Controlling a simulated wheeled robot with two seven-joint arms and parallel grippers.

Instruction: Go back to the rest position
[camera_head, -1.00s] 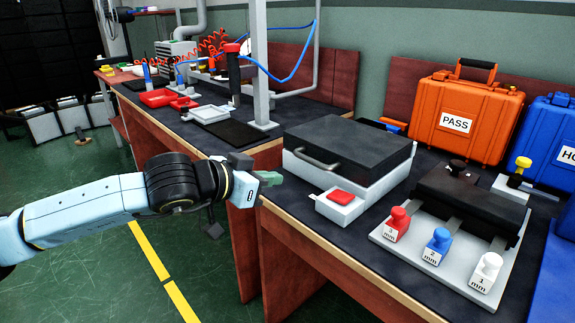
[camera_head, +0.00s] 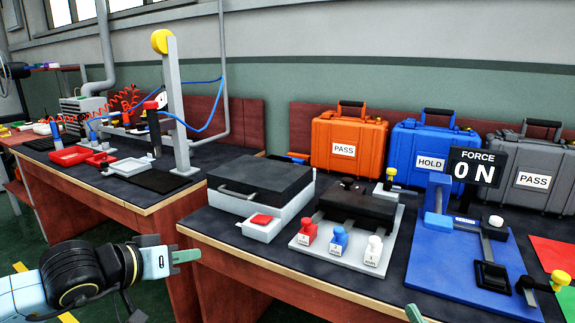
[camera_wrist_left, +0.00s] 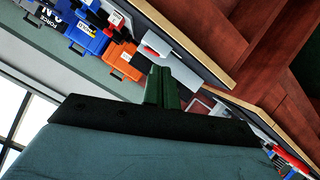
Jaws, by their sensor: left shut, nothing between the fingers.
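My left gripper (camera_head: 190,256) is at the lower left of the head view, in front of the workbench's front edge. Its green fingers are shut with nothing between them. In the left wrist view the green fingers (camera_wrist_left: 162,90) stand together, with the bench and the floor beyond appearing tilted. A small green tip at the bottom edge of the head view looks like part of my right gripper (camera_head: 413,313); the rest of it is out of frame.
The workbench (camera_head: 250,262) holds a black-lidded box (camera_head: 262,180), a plate with red, blue and white weights (camera_head: 340,240) and a blue force stand (camera_head: 450,270). Orange (camera_head: 348,150), blue (camera_head: 425,150) and grey cases (camera_head: 530,170) stand behind. Open floor lies at lower left.

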